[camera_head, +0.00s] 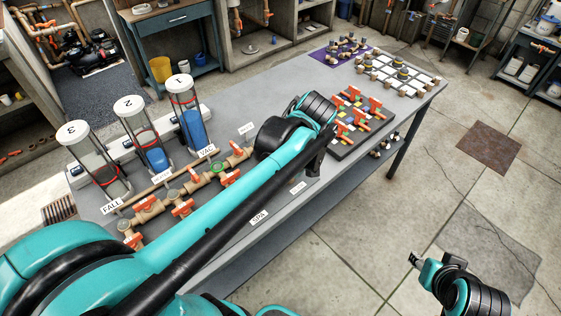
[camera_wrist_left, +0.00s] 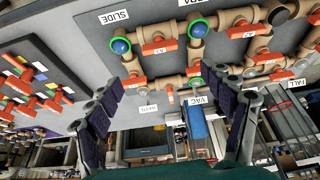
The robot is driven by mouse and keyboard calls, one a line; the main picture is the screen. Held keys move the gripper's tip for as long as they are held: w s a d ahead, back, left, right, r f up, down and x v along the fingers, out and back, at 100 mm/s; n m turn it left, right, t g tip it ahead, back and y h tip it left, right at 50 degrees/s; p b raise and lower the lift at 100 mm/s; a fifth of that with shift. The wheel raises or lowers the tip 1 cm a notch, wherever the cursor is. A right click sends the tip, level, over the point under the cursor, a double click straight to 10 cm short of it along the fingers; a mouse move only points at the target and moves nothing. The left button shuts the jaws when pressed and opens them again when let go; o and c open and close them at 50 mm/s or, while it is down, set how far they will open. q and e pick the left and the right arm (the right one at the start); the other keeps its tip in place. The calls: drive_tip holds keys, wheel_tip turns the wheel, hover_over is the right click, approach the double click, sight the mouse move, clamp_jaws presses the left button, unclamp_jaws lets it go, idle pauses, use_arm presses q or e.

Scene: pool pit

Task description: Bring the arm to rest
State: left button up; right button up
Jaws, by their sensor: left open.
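My left arm (camera_head: 215,205) is teal and black and reaches from the lower left across the workbench. Its wrist (camera_head: 318,107) is over the bench, near the block of orange valves; its fingers are hard to make out in the head view. In the left wrist view the left gripper (camera_wrist_left: 178,95) is open, its dark padded fingers apart with nothing held between them. Pipes and valves show beyond the fingers. My right gripper (camera_head: 414,259) is at the lower right, over open floor and clear of the bench; its jaw opening is too small to tell.
The grey workbench (camera_head: 298,76) carries three clear cylinders, the middle one (camera_head: 153,153) labelled 2. A pipe manifold (camera_head: 187,192) with orange valves lies partly behind my left arm. A dark valve board (camera_head: 352,127) is right of the wrist. Concrete floor (camera_head: 345,240) is open at right.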

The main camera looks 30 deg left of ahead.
idle(0.3)
use_arm(q)
drive_tip(key=s+d+f+m+t+h, duration=0.3)
drive_tip(key=s+m, duration=0.6)
drive_tip(key=m, duration=0.4)
drive_tip(key=d+t+h, duration=0.1)
drive_tip(key=d+t, duration=0.1)
drive_tip(key=shift+d+f+m+t, duration=0.2)
drive_tip(key=shift+d+m+t, duration=0.1)
drive_tip(key=shift+d+m, duration=0.1)
drive_tip(key=shift+a, duration=0.1)
